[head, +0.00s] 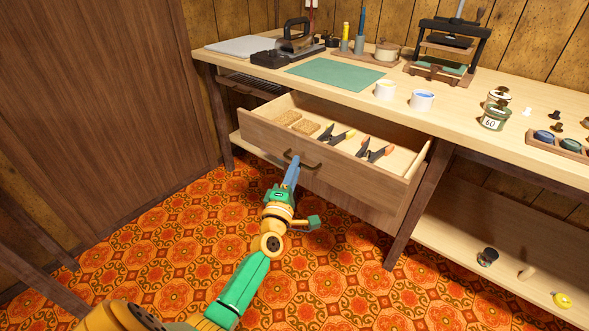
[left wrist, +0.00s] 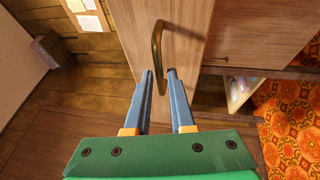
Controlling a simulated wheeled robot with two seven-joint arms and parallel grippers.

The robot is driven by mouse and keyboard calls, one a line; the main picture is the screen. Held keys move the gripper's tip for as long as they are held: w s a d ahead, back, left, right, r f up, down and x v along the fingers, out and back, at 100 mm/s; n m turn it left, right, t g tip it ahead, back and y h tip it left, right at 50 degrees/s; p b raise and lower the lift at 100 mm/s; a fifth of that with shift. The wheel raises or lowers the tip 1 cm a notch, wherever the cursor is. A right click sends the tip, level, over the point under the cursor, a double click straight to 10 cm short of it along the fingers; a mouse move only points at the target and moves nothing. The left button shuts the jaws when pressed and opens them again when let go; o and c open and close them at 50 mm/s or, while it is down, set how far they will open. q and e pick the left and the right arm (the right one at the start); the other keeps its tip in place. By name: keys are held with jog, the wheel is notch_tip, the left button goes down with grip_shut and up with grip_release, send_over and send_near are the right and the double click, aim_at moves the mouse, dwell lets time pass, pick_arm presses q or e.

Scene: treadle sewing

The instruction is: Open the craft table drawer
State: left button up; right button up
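The craft table (head: 480,120) has its wide wooden drawer (head: 340,172) pulled out, with its inside showing. My left gripper (head: 293,166) is at the handle. Its blue fingers (left wrist: 160,74) stand apart, with a gap between the tips; the handle's near end is between or just beyond them. Contact cannot be told. My right gripper is out of view.
A lower shelf (head: 470,255) holds small items. A wooden cabinet (head: 100,110) stands at left. The patterned floor (head: 150,260) before the drawer is clear.

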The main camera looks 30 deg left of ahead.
pick_arm(q)
jog(key=shift+o, duration=0.9)
jog(key=v, duration=0.7)
jog(key=shift+p, duration=0.45)
jog(key=shift+d, duration=0.1)
